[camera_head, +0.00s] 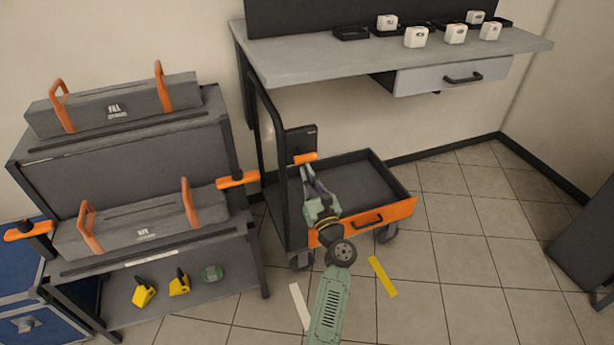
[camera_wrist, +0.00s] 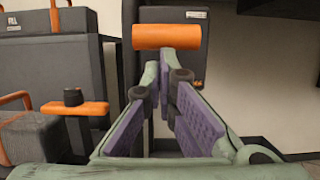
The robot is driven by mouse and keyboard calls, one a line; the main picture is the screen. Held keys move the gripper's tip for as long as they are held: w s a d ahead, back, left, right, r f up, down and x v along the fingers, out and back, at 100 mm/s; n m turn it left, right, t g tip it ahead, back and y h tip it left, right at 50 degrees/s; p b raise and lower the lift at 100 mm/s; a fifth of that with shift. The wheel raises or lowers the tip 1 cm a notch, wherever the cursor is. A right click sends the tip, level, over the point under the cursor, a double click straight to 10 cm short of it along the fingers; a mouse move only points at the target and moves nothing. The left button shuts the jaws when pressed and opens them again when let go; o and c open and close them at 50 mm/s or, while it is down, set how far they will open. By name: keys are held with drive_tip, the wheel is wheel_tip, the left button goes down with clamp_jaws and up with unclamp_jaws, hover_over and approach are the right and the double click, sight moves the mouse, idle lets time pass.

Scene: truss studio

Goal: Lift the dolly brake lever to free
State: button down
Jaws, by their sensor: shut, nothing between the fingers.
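The dolly (camera_head: 405,205) is a dark tray cart with an orange front and a black upright handle, standing under the workbench. Its brake lever has an orange grip (camera_head: 305,158) beside a dark plate on the handle side. The orange grip also shows in the wrist view (camera_wrist: 166,37), lying level across the picture. My gripper (camera_head: 307,168) reaches up to just below the orange grip. In the wrist view my gripper's fingertips (camera_wrist: 167,56) meet at the grip's lower edge, with nothing between them. I cannot tell whether they touch the grip.
A shelf rack (camera_head: 130,170) with grey cases and orange handles stands left of the dolly, with an orange knob (camera_head: 238,179) sticking out towards it. The workbench (camera_head: 400,55) overhangs the dolly. Tiled floor (camera_head: 465,220) is clear to the right.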

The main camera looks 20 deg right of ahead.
sight(305, 162)
drive_tip(key=shift+s+r+p, duration=0.15)
drive_tip(key=shift+r+p, duration=0.9)
drive_tip(key=shift+r, duration=0.5)
drive_tip(key=shift+r, duration=0.1)
